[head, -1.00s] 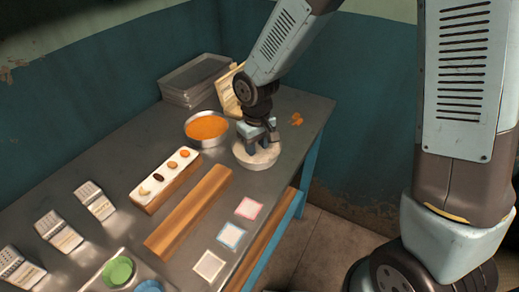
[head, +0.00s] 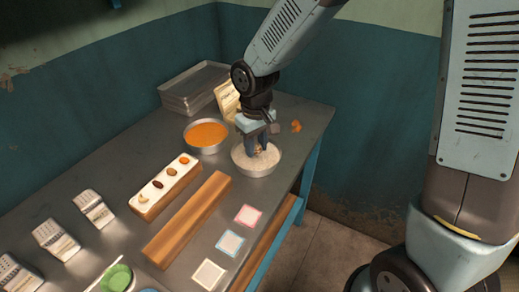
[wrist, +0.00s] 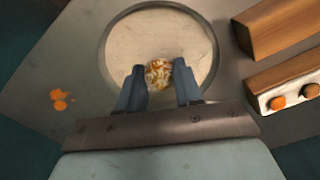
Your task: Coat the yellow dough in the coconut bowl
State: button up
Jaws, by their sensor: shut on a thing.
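The coconut bowl (head: 271,166) is a round metal bowl of white flakes near the table's far right corner. It fills the upper middle of the wrist view (wrist: 198,40). The dough ball (wrist: 158,74) is yellow-orange and patchily covered with white flakes. My gripper (wrist: 158,72) is shut on the dough, with one finger on each side. In the head view my gripper (head: 258,149) points down over the bowl, fingertips within its rim. The dough's underside is hidden, so I cannot tell whether it touches the flakes.
A pan of orange mixture (head: 207,133) stands left of the bowl. A wooden block with nuts on top (head: 164,187) and a long wooden bar (head: 188,218) lie in front. Orange pieces (head: 296,126) lie right of the bowl. Trays (head: 194,88) are stacked behind.

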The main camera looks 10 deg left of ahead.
jog(key=shift+r, duration=1.6)
jog(key=shift+r, duration=2.05)
